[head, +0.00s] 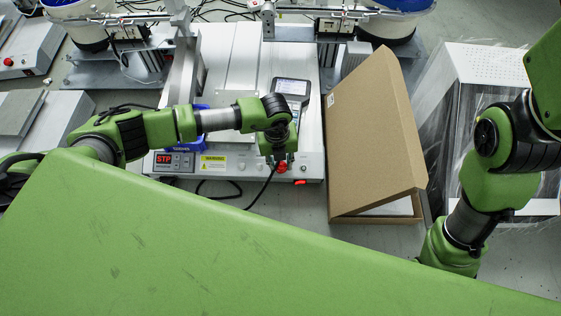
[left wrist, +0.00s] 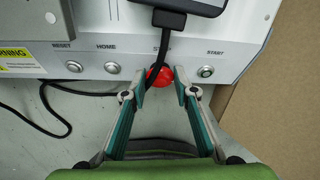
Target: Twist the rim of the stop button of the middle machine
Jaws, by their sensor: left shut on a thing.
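The middle machine (head: 230,90) is a grey gantry unit with a front panel. Its red stop button (left wrist: 160,76) sits on that panel, between the HOME button (left wrist: 112,68) and the START button (left wrist: 205,71). My left gripper (left wrist: 161,84) has its fingertips on either side of the red button and is shut on it; the fingers hide part of the button's sides. In the head view the left gripper (head: 279,165) points down at the panel's front edge. My right arm shows at the right, but its gripper is out of view.
A black cable (left wrist: 168,40) hangs from the handheld pendant (head: 291,90) and passes by the button. An open cardboard box (head: 370,130) stands right of the machine. A wrapped metal unit (head: 490,75) is farther right. Another red button (head: 9,62) is on the left machine.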

